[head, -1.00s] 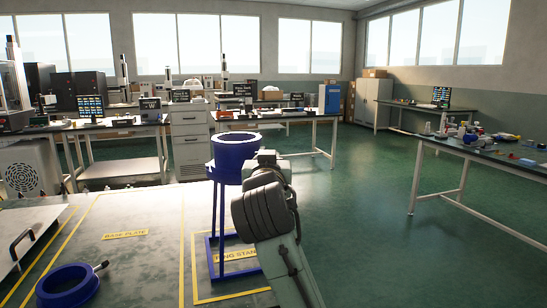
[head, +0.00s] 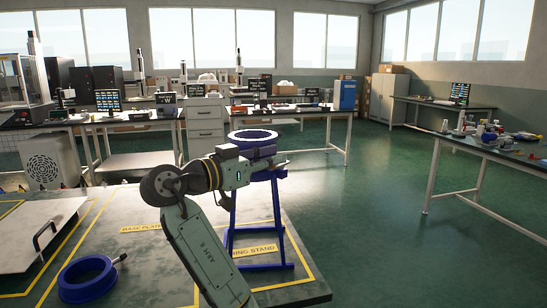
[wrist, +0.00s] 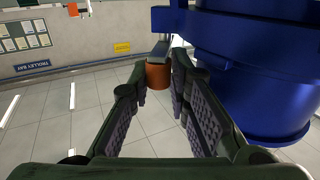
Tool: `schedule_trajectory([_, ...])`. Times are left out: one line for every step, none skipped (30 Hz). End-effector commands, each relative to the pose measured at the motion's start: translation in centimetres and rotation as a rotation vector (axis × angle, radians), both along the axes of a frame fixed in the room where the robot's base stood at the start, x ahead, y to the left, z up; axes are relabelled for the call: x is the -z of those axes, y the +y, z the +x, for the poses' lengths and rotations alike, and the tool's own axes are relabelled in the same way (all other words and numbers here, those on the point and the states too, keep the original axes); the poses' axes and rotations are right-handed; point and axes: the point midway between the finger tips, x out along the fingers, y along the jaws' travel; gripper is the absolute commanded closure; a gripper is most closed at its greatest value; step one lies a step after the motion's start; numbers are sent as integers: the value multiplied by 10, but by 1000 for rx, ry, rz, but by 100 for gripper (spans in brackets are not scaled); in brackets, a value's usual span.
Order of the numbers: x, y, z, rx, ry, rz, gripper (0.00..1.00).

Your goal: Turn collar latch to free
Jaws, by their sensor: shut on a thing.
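A blue ring collar (head: 252,135) sits on top of a blue ring stand (head: 233,215). In the wrist view the blue collar (wrist: 262,75) fills the right side. A latch, a grey lever with an orange end (wrist: 158,76), sticks out beside it between my fingertips. My gripper (wrist: 160,82) is shut on this latch, its padded fingers on either side. In the head view my gripper (head: 281,163) is at the collar's near right side, and my wrist hides part of the collar. The latch cannot be made out there.
A second blue ring (head: 72,290) with a short lever lies on the platform at the lower left. A metal plate with a handle (head: 42,235) is behind it. A workbench with small items (head: 490,150) stands at the right. The green floor between is clear.

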Motion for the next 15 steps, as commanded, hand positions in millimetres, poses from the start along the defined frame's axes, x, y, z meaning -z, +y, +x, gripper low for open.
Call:
schedule_trajectory([1,0,1,21,6,1,100])
schedule_trajectory([1,0,1,30,6,1,100])
schedule_trajectory([1,0,1,41,6,2,100])
schedule_trajectory([1,0,1,49,6,2,100])
schedule_trajectory([1,0,2,55,6,2,100])
schedule_trajectory([1,0,2,61,5,2,100])
schedule_trajectory([1,0,2,64,5,2,100])
schedule_trajectory([1,0,2,68,4,2,100])
schedule_trajectory([1,0,2,72,4,2,100])
schedule_trajectory([1,0,1,74,4,2,100])
schedule_trajectory([1,0,2,75,4,2,100])
schedule_trajectory([1,0,2,76,4,2,100])
schedule_trajectory([1,0,2,76,4,2,100])
schedule_trajectory([1,0,2,77,4,2,100])
schedule_trajectory([1,0,2,77,4,2,100])
